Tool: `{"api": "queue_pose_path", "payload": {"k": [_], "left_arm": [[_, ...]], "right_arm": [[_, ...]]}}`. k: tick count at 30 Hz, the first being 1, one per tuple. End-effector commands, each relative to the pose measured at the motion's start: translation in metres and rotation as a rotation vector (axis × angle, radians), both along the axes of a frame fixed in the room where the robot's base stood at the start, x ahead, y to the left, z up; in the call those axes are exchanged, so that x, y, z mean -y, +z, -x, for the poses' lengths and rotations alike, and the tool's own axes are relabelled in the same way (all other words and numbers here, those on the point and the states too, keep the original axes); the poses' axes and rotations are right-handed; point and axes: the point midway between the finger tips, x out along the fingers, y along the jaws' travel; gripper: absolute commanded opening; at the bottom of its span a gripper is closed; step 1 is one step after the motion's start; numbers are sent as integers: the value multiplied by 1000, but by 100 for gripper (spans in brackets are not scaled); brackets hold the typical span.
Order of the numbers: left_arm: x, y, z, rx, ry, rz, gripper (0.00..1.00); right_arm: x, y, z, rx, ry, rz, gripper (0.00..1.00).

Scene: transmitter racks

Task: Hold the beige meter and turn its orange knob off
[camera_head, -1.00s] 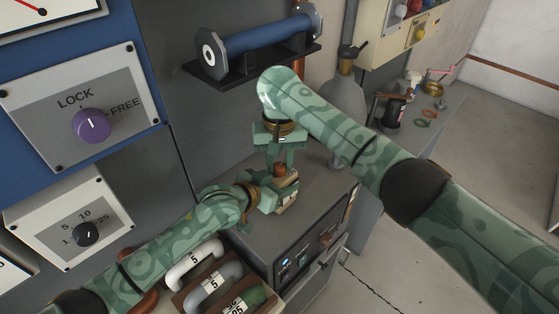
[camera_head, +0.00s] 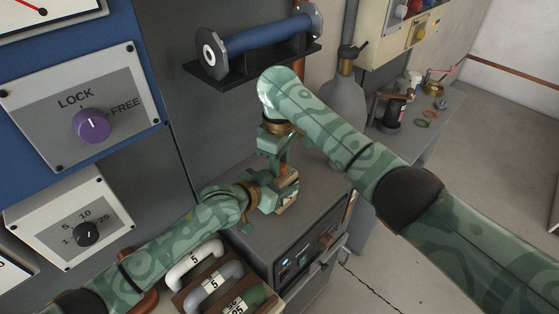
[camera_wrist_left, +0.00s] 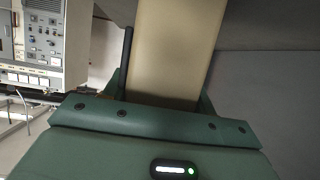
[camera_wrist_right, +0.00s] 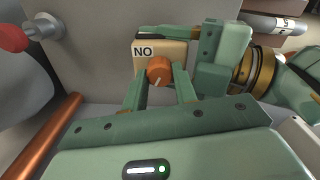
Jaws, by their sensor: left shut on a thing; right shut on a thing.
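My left gripper (camera_head: 270,194) is shut on the beige meter (camera_head: 289,203) and holds it above the grey cabinet. The meter's beige side fills the space between the fingers in the left wrist view (camera_wrist_left: 165,50). In the right wrist view the meter (camera_wrist_right: 178,48) shows a label reading "NO", perhaps "ON" upside down. The orange knob (camera_wrist_right: 159,69) is on its face, with a pale pointer mark toward the bottom of the picture. My right gripper (camera_wrist_right: 160,82) is shut on the knob, one finger on each side. In the head view its fingers (camera_head: 281,158) come down from above.
The grey cabinet (camera_head: 240,215) is below my grippers. A holder with several numbered handles (camera_head: 213,281) stands in front. A blue cylinder (camera_head: 262,38) on a black shelf is behind. A workbench (camera_head: 420,135) with small items is at right.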

Motion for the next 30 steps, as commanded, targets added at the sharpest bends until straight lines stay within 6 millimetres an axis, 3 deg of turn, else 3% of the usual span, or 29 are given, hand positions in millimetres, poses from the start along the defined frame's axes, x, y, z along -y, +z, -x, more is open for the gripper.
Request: {"api": "queue_pose_path", "payload": {"k": [15, 30], "left_arm": [[-2, -2, 0, -5, 3, -2, 22], [-2, -2, 0, -4, 3, -3, 22]], "right_arm": [[2, 1, -1, 3, 368, 4, 5], [2, 1, -2, 4, 457, 6, 5]]}}
